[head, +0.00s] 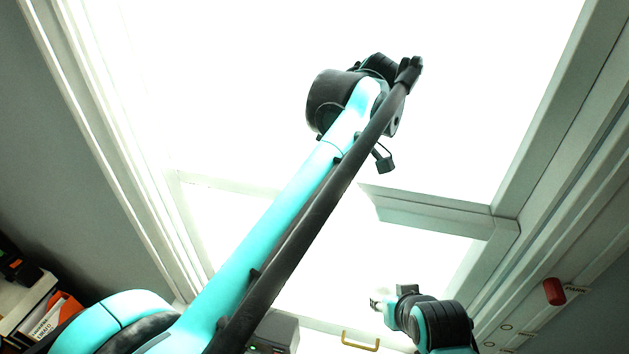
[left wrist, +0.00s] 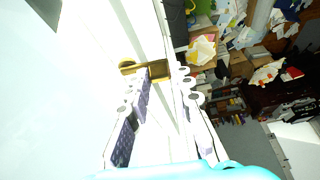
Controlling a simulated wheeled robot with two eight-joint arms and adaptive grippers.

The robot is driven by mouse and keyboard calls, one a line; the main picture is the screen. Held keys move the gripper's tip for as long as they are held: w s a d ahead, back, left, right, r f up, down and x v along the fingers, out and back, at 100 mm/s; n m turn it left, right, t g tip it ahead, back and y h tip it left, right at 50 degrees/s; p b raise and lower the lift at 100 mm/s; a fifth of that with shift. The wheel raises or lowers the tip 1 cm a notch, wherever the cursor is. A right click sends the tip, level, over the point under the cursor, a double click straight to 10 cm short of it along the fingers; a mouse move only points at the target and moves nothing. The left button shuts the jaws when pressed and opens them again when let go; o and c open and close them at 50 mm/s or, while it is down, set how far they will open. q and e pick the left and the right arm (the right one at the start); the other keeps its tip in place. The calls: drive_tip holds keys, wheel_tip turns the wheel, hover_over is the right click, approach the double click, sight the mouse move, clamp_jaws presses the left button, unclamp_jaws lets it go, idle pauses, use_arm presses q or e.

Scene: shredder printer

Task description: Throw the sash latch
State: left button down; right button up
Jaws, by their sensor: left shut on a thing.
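The sash latch is a small brass piece (left wrist: 146,71) on the white window rail in the left wrist view. My left gripper (left wrist: 163,76) has its two fingers on either side of it and is shut on it at the fingertips. In the head view my left arm crosses the window and hides the latch and the left fingers. The sash window's meeting rail (head: 440,208) shows right of that arm. My right gripper (head: 375,304) is low at the right, apart from the window latch; its fingers are too small to read.
A brass handle (head: 360,342) sits low on the window. A dark grey machine (head: 275,333) with green lights stands at the bottom. A red object (head: 554,291) is on the right wall. A shelf with boxes (head: 48,318) is at lower left. Papers clutter a desk (left wrist: 205,50).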

use_arm(q)
drive_tip(key=shift+d+n+g, duration=0.2)
drive_tip(key=shift+n+g, duration=0.1)
drive_tip(key=shift+n, duration=0.2)
drive_tip(key=c, duration=1.3)
unclamp_jaws()
drive_tip(key=v, duration=0.7)
drive_tip(key=shift+d+r, duration=0.1)
drive_tip(key=shift+r, duration=0.1)
drive_tip(key=shift+s, duration=0.1)
